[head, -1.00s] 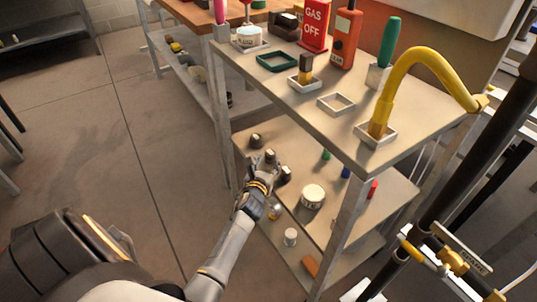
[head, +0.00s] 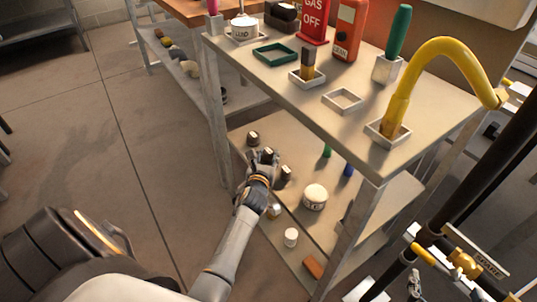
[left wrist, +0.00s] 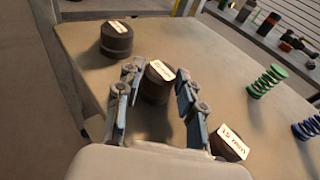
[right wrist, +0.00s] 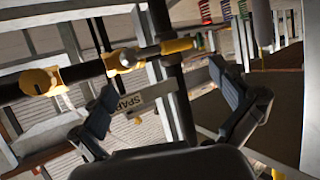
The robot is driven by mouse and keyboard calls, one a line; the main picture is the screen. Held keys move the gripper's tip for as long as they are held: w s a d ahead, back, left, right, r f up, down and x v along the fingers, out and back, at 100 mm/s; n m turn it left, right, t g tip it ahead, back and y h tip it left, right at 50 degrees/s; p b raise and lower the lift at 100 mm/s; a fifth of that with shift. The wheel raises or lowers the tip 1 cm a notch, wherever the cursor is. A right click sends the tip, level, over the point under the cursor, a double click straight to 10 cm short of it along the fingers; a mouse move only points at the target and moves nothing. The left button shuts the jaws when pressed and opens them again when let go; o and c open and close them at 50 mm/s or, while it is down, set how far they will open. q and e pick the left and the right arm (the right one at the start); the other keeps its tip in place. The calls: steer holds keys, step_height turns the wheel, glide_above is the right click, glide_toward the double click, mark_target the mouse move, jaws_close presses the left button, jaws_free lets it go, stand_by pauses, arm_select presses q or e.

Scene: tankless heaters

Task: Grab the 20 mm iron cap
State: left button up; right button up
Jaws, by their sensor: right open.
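Three dark round iron caps with white labels stand in a row on the lower shelf. In the left wrist view they are the far-left cap (left wrist: 116,40), the middle cap (left wrist: 155,92) and the near-right cap (left wrist: 229,147). The labels are too small for me to read surely, so I cannot tell which is 20 mm. My left gripper (left wrist: 157,72) is open, with its fingers on either side of the middle cap and gaps still showing. It reaches over the shelf in the head view (head: 264,157). My right gripper (right wrist: 161,82) is open and empty, away from the caps.
The upper shelf (head: 310,112) overhangs the caps and carries trays, a yellow hose (head: 405,85) and a red gas sign (head: 312,20). A shelf post (head: 352,235) stands to the right. A white round container (head: 315,197) and green and blue springs share the lower shelf. Pipes (right wrist: 60,78) face my right gripper.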

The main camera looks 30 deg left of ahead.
arm_select(q)
steer(key=c, duration=0.5)
steer(key=shift+r, duration=0.1)
